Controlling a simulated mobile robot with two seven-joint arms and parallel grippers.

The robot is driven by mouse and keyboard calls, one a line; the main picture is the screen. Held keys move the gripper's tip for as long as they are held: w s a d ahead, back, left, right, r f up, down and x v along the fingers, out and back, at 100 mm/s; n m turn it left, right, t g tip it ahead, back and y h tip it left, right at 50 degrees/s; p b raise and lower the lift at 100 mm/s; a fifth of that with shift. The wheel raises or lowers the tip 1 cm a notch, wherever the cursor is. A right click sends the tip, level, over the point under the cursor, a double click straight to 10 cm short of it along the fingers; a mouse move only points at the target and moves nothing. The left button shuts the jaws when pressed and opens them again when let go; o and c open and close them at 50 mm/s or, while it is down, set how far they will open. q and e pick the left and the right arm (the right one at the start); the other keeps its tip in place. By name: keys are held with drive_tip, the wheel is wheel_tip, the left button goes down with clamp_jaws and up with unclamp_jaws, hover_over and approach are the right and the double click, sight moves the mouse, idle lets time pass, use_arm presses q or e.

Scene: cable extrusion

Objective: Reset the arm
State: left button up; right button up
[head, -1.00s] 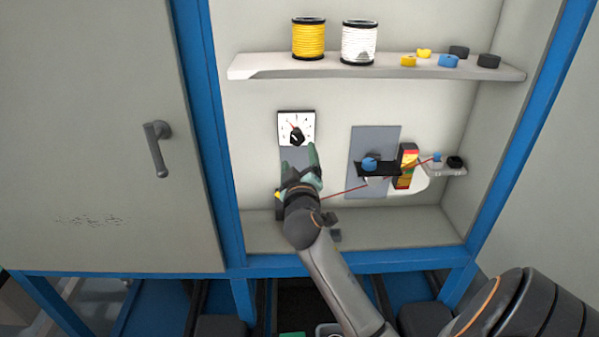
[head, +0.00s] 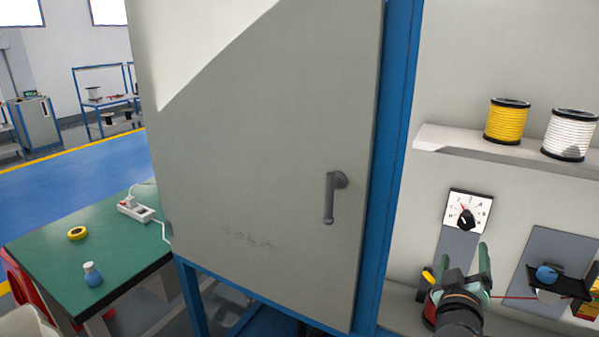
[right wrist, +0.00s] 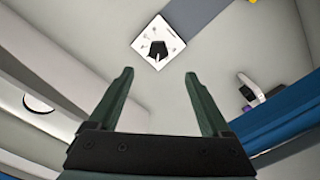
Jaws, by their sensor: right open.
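My right gripper (head: 467,268) is in the cabinet's open bay, just below a white dial plate (head: 467,211) with a black knob. In the right wrist view the two green fingers (right wrist: 158,98) stand wide apart with nothing between them. The dial plate also shows in the right wrist view (right wrist: 158,42), beyond the fingertips and apart from them. My left gripper is not in view.
A grey cabinet door (head: 260,170) with a handle (head: 331,197) stands left of the bay. A shelf (head: 455,147) holds a yellow spool (head: 507,121) and a white spool (head: 570,134). A green table (head: 125,250) is at the left.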

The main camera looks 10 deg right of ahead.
drive_tip(key=s+a+f+n+y, duration=0.1)
drive_tip(key=s+a+f+y, duration=0.2)
drive_tip(key=f, duration=0.4)
drive_tip(key=a+f+n+g+y, duration=0.1)
drive_tip(key=a+f+y, duration=0.2)
drive_tip(key=a+f, duration=0.4)
drive_tip(key=s+a+f+n+y, duration=0.1)
drive_tip(key=s+a+f+y, duration=0.15)
drive_tip(key=f, duration=0.55)
drive_tip(key=s+a+f+m+g+y, duration=0.1)
drive_tip(key=s+a+f+g+y, duration=0.2)
drive_tip(key=s+a+f, duration=0.8)
drive_tip(key=s+f+y, duration=0.2)
drive_tip(key=s, duration=0.1)
drive_tip(key=shift+s+a+g, duration=0.25)
drive_tip(key=shift+s+g, duration=0.05)
drive_tip(key=shift+s, duration=0.05)
drive_tip(key=shift+y, duration=0.25)
drive_tip(key=shift+c, duration=0.3)
